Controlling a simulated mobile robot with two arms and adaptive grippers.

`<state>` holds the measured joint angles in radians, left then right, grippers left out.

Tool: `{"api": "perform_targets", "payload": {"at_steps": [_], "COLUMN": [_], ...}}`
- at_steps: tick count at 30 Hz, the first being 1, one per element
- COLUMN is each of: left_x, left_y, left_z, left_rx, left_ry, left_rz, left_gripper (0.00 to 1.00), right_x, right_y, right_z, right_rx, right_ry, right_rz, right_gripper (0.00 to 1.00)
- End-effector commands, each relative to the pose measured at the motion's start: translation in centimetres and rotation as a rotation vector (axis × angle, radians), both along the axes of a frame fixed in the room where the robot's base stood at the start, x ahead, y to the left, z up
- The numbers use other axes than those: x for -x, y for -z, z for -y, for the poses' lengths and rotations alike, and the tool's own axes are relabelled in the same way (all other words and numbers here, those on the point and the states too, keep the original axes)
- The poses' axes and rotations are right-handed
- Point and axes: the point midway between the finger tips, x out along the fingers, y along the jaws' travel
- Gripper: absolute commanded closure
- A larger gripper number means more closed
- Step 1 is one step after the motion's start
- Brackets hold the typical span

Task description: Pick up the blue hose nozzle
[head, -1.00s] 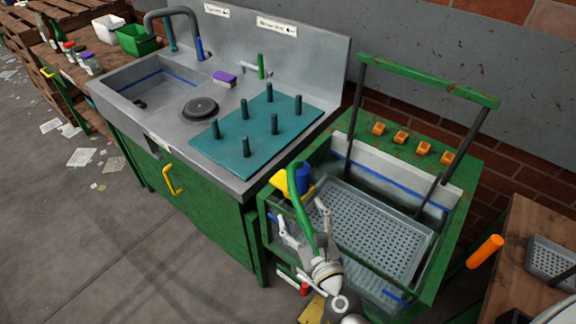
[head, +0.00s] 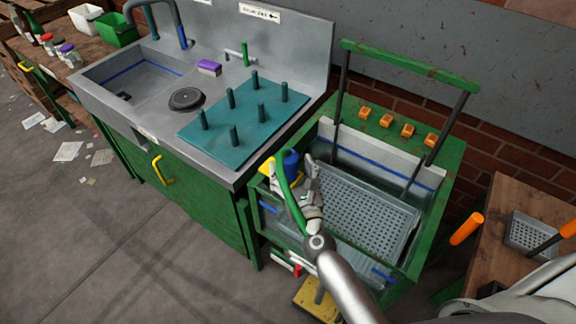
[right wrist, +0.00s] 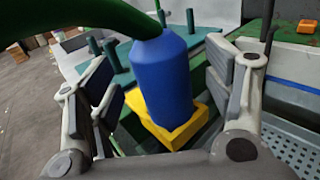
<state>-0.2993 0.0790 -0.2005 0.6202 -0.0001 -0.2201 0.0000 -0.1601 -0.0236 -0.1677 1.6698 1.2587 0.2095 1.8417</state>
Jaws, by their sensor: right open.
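The blue hose nozzle (right wrist: 164,85) stands upright in the right wrist view, with a green hose (right wrist: 85,14) joined to its top and a yellow holder (right wrist: 172,130) around its lower end. In the head view the nozzle (head: 291,162) is partly hidden behind the green hose and my gripper. My right gripper (right wrist: 172,88) is open, with one finger on each side of the nozzle and visible gaps to it. It also shows in the head view (head: 293,182) at the washer's left front corner. My left gripper is not in view.
A green washer with a grey perforated tray (head: 370,215) and a raised green handle bar (head: 410,66) is beside the nozzle. A teal peg board (head: 225,140) lies on the sink counter to the left. A wooden table (head: 520,200) is at right.

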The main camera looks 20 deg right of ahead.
Motion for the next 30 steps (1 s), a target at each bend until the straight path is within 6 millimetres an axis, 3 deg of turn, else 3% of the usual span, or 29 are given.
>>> {"api": "perform_targets", "payload": {"at_steps": [6, 16, 30], "left_x": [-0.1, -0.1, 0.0], "left_y": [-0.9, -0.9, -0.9], "left_z": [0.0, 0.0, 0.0], "left_rx": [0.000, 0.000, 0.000], "left_ry": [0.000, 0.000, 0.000], "left_rz": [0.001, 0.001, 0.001], "left_gripper": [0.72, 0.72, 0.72], "right_x": [-2.6, -3.2, -3.2], "right_y": [-0.3, -0.2, -0.2], "right_z": [0.1, 0.2, 0.2], "right_rx": [0.001, 0.000, 0.000], "right_ry": [-0.001, 0.000, 0.000], "right_rz": [0.001, 0.000, 0.001], "right_gripper": [0.26, 0.26, 0.84]}}
